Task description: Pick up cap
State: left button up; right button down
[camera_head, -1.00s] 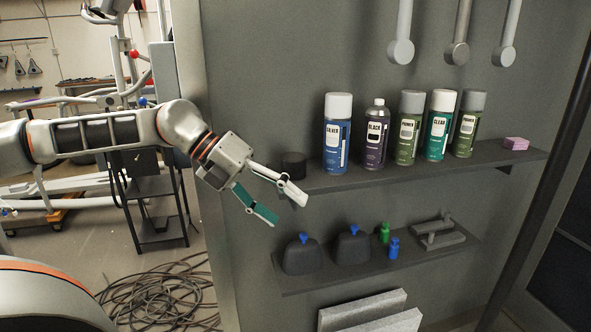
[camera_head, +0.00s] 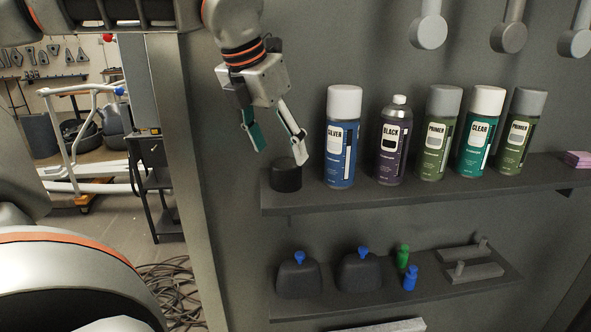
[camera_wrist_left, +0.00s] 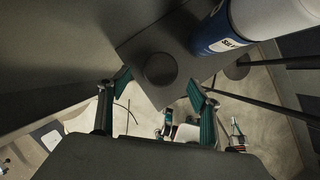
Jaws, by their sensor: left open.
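The cap (camera_head: 286,175) is a short black cylinder on the left end of the upper shelf, left of the silver spray can. My left gripper (camera_head: 280,156) is open and empty, pointing down just above the cap, with its fingers apart. In the left wrist view the cap (camera_wrist_left: 160,69) shows as a dark round disc on the shelf, ahead of and between the two spread fingers (camera_wrist_left: 158,92). The fingers do not appear to touch it. My right gripper is not in view.
The silver can (camera_head: 341,140) stands close to the right of the cap. The black can (camera_head: 393,145) and several more cans follow along the upper shelf (camera_head: 420,196). A lower shelf (camera_head: 340,302) holds dark bottles and small parts. Tools hang above.

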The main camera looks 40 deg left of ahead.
aim_at(285, 163)
pick_arm(q)
jog(key=shift+w+f, duration=0.1)
jog(key=shift+f, duration=0.65)
jog(key=x, duration=0.5)
jog(key=shift+w+b, duration=0.25)
jog(key=shift+b, duration=0.1)
jog(key=shift+r, duration=0.15)
jog(key=c, duration=0.8)
